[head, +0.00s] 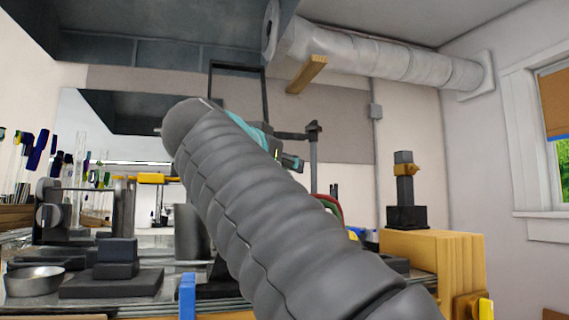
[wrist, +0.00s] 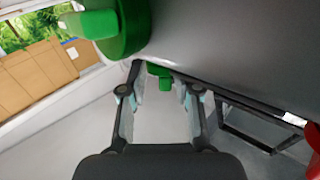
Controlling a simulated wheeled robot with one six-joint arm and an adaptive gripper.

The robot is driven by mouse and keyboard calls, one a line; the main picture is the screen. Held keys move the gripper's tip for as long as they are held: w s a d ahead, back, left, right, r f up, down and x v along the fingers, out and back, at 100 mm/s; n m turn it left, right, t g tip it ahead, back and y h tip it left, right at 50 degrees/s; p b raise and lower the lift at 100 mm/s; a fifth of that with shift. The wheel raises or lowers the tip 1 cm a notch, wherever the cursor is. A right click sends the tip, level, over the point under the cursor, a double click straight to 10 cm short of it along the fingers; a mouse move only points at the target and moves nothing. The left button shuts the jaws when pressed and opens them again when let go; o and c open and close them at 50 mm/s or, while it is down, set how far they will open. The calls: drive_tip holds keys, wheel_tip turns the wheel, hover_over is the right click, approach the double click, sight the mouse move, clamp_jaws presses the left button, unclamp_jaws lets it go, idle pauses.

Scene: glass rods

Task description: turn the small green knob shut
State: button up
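A small green knob (wrist: 159,71) shows in the wrist view at the edge of a dark grey surface. It lies between the tips of my gripper (wrist: 158,86), whose two fingers are spread apart with a gap between them. The fingers stand on either side of the knob in the picture; I cannot tell whether they touch it. A larger green knob (wrist: 120,28) with a pale green handle is at the upper left. In the head view my arm covers the middle, and I cannot make out the small knob or my fingertips.
The dark grey body (wrist: 225,45) fills the wrist view's upper right. A red part (wrist: 312,138) is at the right edge, near a dark frame (wrist: 245,130). In the head view, a wooden block (head: 430,262) stands right of my arm, and a metal bowl (head: 34,283) is at left.

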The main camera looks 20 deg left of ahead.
drive_tip(key=shift+a+f, duration=0.4)
drive_tip(key=shift+s+a, duration=0.1)
drive_tip(key=shift+s, duration=0.1)
drive_tip(key=v, duration=1.1)
drive_tip(key=shift+s+d+r, duration=0.3)
drive_tip(key=shift+r, duration=0.05)
